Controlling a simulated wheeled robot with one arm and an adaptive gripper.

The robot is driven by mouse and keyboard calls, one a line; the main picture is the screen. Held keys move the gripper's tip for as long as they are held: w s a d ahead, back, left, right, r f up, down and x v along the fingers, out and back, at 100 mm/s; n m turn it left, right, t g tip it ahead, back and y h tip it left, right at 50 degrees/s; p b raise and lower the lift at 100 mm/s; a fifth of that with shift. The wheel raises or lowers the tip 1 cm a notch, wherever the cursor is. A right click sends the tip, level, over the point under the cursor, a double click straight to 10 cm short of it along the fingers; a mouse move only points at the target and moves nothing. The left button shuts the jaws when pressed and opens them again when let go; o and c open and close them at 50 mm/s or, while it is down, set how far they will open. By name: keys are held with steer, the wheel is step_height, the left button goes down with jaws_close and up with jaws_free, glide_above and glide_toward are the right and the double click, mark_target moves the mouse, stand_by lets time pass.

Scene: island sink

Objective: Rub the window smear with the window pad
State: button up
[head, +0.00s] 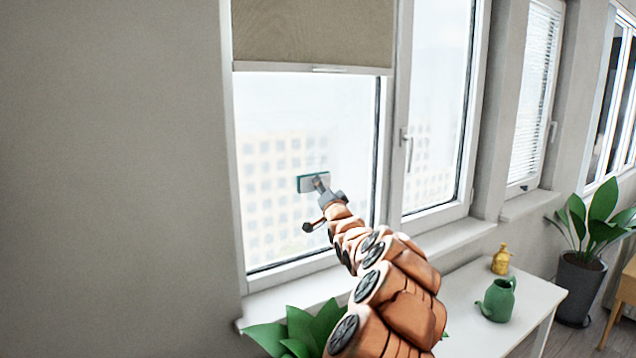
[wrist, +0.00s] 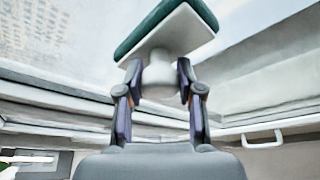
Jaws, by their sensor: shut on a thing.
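The window pad (head: 313,183) is a small rectangular pad with a green face and a pale backing. My gripper (head: 321,186) is shut on the pad's pale round handle, which shows between the fingers in the wrist view (wrist: 160,78). In the wrist view the pad (wrist: 168,30) sits tilted above the fingertips, green side away from me. I cannot tell whether the pad touches the glass. I cannot make out a distinct smear on the pane; the pad and my arm hide part of it.
A beige blind (head: 313,33) covers the pane's top. A window handle (head: 408,145) sticks out on the right frame. Below stand a white table (head: 530,300) with a green watering can (head: 497,300) and a yellow bottle (head: 501,260), and a leafy plant (head: 300,330).

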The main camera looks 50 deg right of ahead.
mark_target(330, 178)
steer(key=shift+s+d+p, duration=0.25)
steer(key=shift+d+p, duration=0.4)
steer(key=shift+p, duration=0.05)
steer(key=shift+s+d+p, duration=0.2)
steer(key=shift+d+p, duration=0.4)
steer(key=shift+p, duration=0.05)
steer(key=shift+s+d+p, duration=0.25)
steer(key=shift+d+p, duration=0.4)
steer(key=shift+p, duration=0.05)
steer(key=d+p, duration=0.1)
steer(key=p, duration=0.1)
steer(key=d+p, duration=0.1)
steer(key=d, duration=0.1)
steer(key=shift+s+d+p, duration=0.15)
steer(key=shift+s+p, duration=0.2)
steer(key=shift+s, duration=0.05)
steer(key=shift+s, duration=0.1)
steer(key=shift+s+a+b, duration=0.3)
steer(key=shift+s, duration=0.6)
steer(key=shift+s+a+b, duration=0.3)
steer(key=shift+s, duration=0.65)
steer(key=shift+s+a+b, duration=0.3)
steer(key=shift+s, duration=0.6)
